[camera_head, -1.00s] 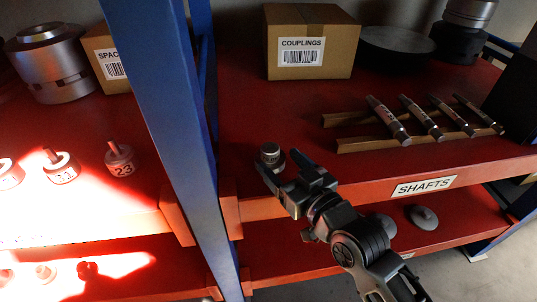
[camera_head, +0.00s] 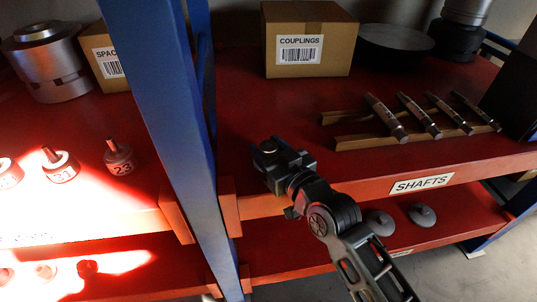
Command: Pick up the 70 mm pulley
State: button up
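A small metal round piece (camera_head: 269,147) sits near the front left of the right-hand red shelf, mostly hidden by my gripper (camera_head: 264,157). It may be the 70 mm pulley, but no size mark on it can be read. My gripper is right at this piece, and its fingers overlap it in the head view. Whether the fingers are closed on it or only around it cannot be told. Two grey discs, one (camera_head: 380,222) partly beside my arm and one (camera_head: 423,215) further right, lie on the lower shelf.
A blue post (camera_head: 160,110) stands left of my gripper. A couplings box (camera_head: 310,40) and a dark disc (camera_head: 396,45) stand behind. Several shafts lie on wooden rails (camera_head: 365,142) to the right. Numbered parts, including one marked 23 (camera_head: 119,160), stand on the left shelf.

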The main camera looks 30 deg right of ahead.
jog(key=c, duration=0.8)
jog(key=shift+o, duration=0.2)
